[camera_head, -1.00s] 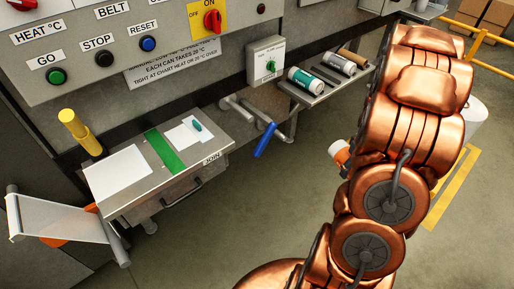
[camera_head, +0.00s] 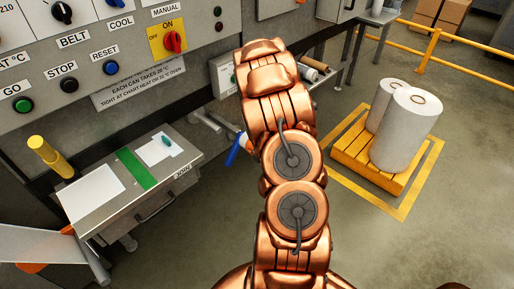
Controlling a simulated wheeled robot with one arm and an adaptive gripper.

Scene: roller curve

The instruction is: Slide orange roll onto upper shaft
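My arm hides its own end, so my gripper and anything in it are out of sight. An orange patch (camera_head: 31,267) shows under a pale sheet (camera_head: 45,243) at the lower left; I cannot tell whether it is the orange roll. A blue handle (camera_head: 236,150) sticks out just left of my arm, beside the machine front.
The JOIN table (camera_head: 92,192) has a green strip (camera_head: 136,168) and white sheets. A yellow cylinder (camera_head: 50,157) stands behind it. White rolls (camera_head: 405,130) stand on a yellow pallet (camera_head: 357,157) at right. A yellow rail (camera_head: 430,48) runs behind. Floor between is clear.

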